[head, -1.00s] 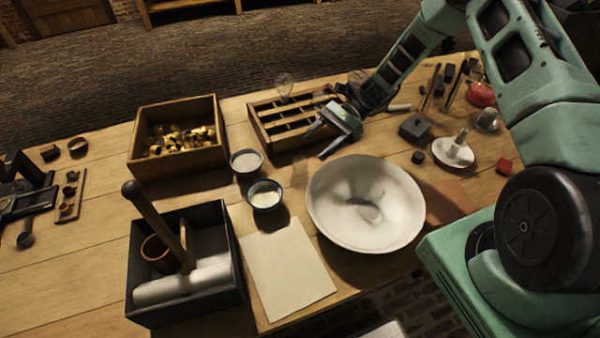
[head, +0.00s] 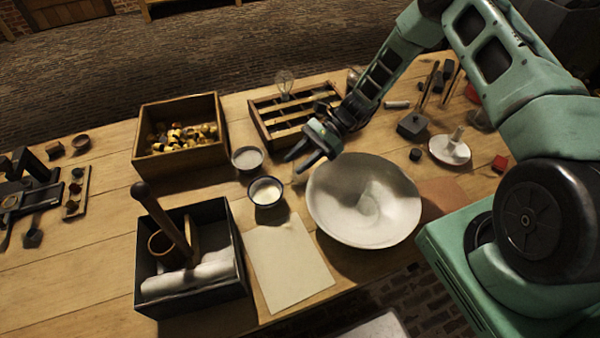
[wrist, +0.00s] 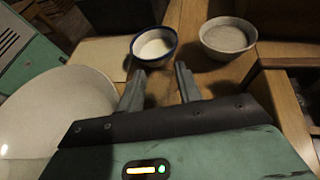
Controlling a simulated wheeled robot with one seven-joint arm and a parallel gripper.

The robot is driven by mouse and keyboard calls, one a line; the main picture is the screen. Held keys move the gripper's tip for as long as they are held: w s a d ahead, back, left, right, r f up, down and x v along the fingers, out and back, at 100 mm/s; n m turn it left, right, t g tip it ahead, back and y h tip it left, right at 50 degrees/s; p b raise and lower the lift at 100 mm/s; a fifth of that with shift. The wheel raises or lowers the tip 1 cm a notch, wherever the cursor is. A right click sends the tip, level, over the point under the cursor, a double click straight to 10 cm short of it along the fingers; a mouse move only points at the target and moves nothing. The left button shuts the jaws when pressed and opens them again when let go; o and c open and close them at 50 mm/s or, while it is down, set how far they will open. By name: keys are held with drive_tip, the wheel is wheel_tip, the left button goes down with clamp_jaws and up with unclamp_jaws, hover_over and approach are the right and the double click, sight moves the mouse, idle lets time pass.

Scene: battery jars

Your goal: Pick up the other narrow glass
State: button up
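A small clear glass with a rounded bulb shape (head: 285,84) stands upright at the wooden slotted rack (head: 262,128). Another clear glass piece (head: 353,76) shows partly behind my arm at the rack's right end; its shape is hard to make out. I cannot tell which of these is the narrow glass. My gripper (head: 295,164) is over the table between the rack, the two small bowls and the large white basin. In the wrist view its two fingers (wrist: 160,78) are apart, with no object clearly visible between them. A transparent thing there would be hard to see.
The large white basin (head: 345,222) is close to the gripper. A grey-filled bowl (head: 247,159) and a blue-rimmed bowl (head: 266,193) stand to the left. A wooden box (head: 180,158) of yellowish pieces and a dark box (head: 190,300) stand further left. A paper sheet (head: 288,268) lies in front.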

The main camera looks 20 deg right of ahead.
clamp_jaws()
drive_tip(key=shift+r, duration=0.15)
